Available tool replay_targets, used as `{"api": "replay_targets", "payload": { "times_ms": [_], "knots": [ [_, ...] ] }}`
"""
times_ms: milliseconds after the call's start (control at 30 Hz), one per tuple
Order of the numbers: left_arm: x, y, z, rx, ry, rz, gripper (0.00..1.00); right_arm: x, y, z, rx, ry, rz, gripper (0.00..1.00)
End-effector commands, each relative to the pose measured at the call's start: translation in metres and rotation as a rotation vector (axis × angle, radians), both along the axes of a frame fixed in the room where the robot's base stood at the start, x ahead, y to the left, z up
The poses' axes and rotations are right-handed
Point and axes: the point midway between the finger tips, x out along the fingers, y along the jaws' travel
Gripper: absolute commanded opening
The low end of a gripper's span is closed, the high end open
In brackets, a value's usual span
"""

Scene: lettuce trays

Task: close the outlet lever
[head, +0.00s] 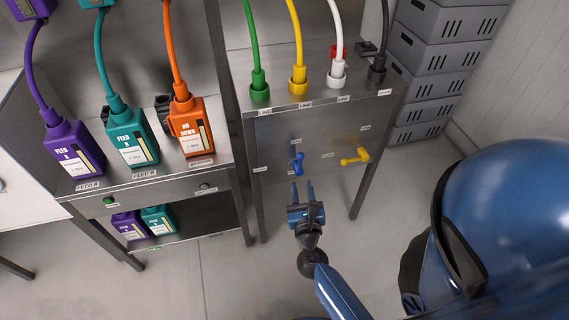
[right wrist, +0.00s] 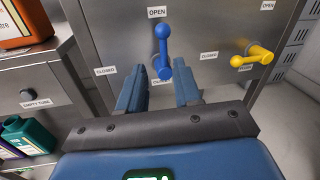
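A blue lever (head: 298,160) with a ball end sits on the metal panel (head: 275,135). In the right wrist view the blue lever (right wrist: 163,45) stands roughly upright under an OPEN label; a CLOSED label is to its left. A yellow lever (head: 355,157) is to its right. In the wrist view the yellow lever (right wrist: 257,54) lies sideways, its end towards a CLOSED label. My left gripper is out of view.
Green, yellow, white and black hoses enter the top of the panel unit (head: 318,97). A bench (head: 180,178) with purple, teal and orange bottles stands at left. Grey crates (head: 430,55) are stacked at back right. The floor below the panel is clear.

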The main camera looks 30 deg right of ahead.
Motion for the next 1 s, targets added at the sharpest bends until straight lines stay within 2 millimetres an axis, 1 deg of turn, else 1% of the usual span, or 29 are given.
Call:
{"api": "replay_targets", "payload": {
  "times_ms": [100,267,433,700,800,1000],
  "knots": [
    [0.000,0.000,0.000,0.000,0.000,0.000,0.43,0.000,-0.002,-0.001,0.083,-0.034,-0.007,0.33],
    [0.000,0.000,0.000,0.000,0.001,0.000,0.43,0.007,-0.005,0.000,0.115,-0.051,-0.010,0.33],
    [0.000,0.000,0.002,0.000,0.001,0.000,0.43,0.025,-0.014,0.001,0.114,-0.052,-0.011,0.33],
    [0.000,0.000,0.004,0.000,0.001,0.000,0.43,0.065,-0.032,0.001,0.112,-0.052,-0.009,0.33],
    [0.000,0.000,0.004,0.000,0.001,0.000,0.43,0.077,-0.038,0.001,0.111,-0.050,-0.009,0.33],
    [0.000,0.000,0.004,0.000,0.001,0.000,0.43,0.093,-0.045,0.000,0.109,-0.049,-0.007,0.33]
  ]
}}
